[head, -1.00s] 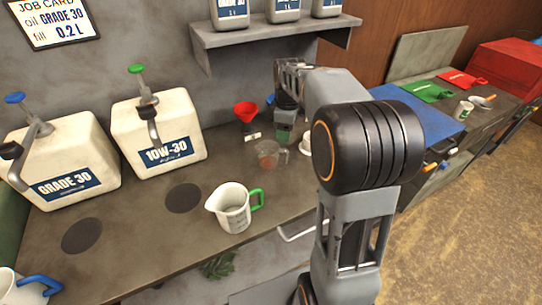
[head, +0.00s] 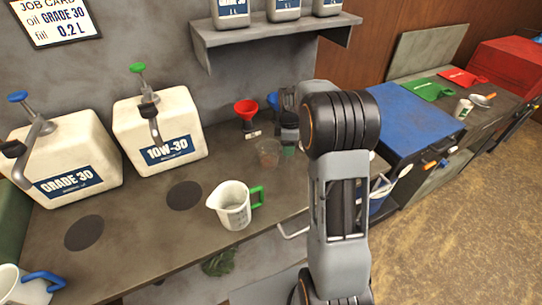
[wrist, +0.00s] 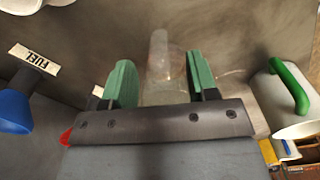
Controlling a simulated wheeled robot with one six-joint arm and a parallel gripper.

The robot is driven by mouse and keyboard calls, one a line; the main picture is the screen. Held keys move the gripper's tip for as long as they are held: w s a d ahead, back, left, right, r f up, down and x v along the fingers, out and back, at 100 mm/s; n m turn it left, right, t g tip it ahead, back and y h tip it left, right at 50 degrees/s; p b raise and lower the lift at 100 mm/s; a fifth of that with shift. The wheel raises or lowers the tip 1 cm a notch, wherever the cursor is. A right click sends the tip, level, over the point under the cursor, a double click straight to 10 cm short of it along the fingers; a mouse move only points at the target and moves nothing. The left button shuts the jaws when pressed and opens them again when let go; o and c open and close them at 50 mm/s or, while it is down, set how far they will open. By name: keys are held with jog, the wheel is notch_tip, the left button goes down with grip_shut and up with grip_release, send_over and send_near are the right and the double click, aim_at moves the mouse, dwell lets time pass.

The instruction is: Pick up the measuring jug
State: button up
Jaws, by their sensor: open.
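A small clear jug (head: 268,153) stands on the bench below the red funnel. Its see-through body also shows in the wrist view (wrist: 160,65), beyond and between my fingers, its outline faint. My gripper (wrist: 158,85) is open, with green finger pads apart and nothing clasped between them. In the head view my gripper (head: 289,148) is just right of the clear jug, partly hidden by my arm. A white jug (head: 232,207) with measuring marks and a green handle stands nearer the front edge. Another white jug (head: 18,285) with a blue handle is cut off at lower left.
A red funnel (head: 246,110) is behind the clear jug. A shelf (head: 275,32) overhangs the bench. The wrist view shows a FUEL label (wrist: 34,59).

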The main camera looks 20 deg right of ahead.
jog(key=shift+d+f+p, duration=0.1)
jog(key=shift+f+p, duration=0.25)
jog(key=shift+f, duration=1.95)
grip_shut()
